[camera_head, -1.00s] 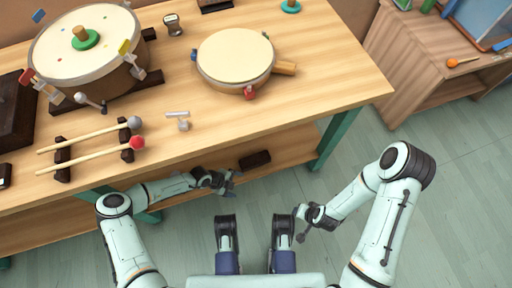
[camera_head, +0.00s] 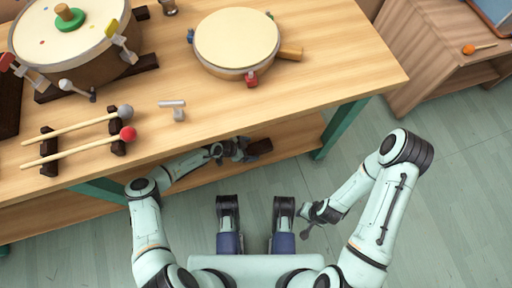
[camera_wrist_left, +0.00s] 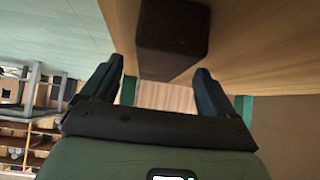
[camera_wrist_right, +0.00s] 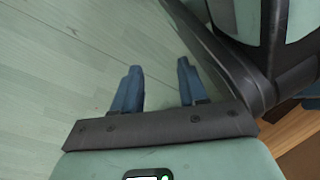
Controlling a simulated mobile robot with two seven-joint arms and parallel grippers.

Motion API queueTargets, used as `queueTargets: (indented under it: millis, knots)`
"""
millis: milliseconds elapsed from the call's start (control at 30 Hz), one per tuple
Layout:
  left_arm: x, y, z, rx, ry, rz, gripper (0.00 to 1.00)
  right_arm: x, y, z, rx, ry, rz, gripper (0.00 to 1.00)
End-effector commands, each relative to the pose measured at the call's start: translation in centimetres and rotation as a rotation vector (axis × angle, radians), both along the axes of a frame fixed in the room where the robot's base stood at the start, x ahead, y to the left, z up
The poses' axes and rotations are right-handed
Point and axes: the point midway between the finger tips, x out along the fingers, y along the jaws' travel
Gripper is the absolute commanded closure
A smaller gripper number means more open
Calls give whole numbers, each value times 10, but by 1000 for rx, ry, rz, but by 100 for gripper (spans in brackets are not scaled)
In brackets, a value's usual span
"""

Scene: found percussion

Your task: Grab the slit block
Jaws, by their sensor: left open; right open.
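A dark brown block (camera_head: 261,147), which I take to be the slit block, lies on the lower shelf under the tabletop. My left gripper (camera_head: 243,152) is open just left of it and partly covers it. In the left wrist view the block (camera_wrist_left: 172,40) shows ahead between the two open fingers (camera_wrist_left: 158,80), with a gap on either side. I cannot see its slits. My right gripper (camera_head: 308,222) is open and empty over the floor; its wrist view shows open fingers (camera_wrist_right: 158,80) with nothing between.
The tabletop (camera_head: 330,70) overhangs the shelf (camera_head: 295,140), and a green table leg (camera_head: 340,128) stands to the right. On top are a frame drum (camera_head: 237,40), a large drum (camera_head: 70,38) and two mallets (camera_head: 75,150). Open floor lies in front.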

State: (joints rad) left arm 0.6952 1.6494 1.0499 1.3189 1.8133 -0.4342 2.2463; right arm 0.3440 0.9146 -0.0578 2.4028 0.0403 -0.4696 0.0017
Motion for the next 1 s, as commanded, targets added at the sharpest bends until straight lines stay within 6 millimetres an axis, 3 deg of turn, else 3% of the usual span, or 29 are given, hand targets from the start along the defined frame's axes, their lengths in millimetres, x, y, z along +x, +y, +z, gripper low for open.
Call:
queueTargets:
  millis: [100, 300, 567, 767, 1000]
  knots:
    - [6, -14, -14, -1, 0, -2, 12, -19, -2, -13, 4, 62, -6, 57]
    - [12, -27, -27, 0, -1, -1, 12, -40, -4, -22, 10, 134, -14, 57]
    - [12, -28, -28, 1, -1, -1, 12, -43, -5, -21, 10, 143, -15, 57]
    - [12, -28, -28, 1, -1, -1, 74, -43, -5, -21, 10, 141, -14, 57]
    - [12, -28, -27, 0, -2, -1, 76, -42, -5, -21, 11, 140, -13, 57]
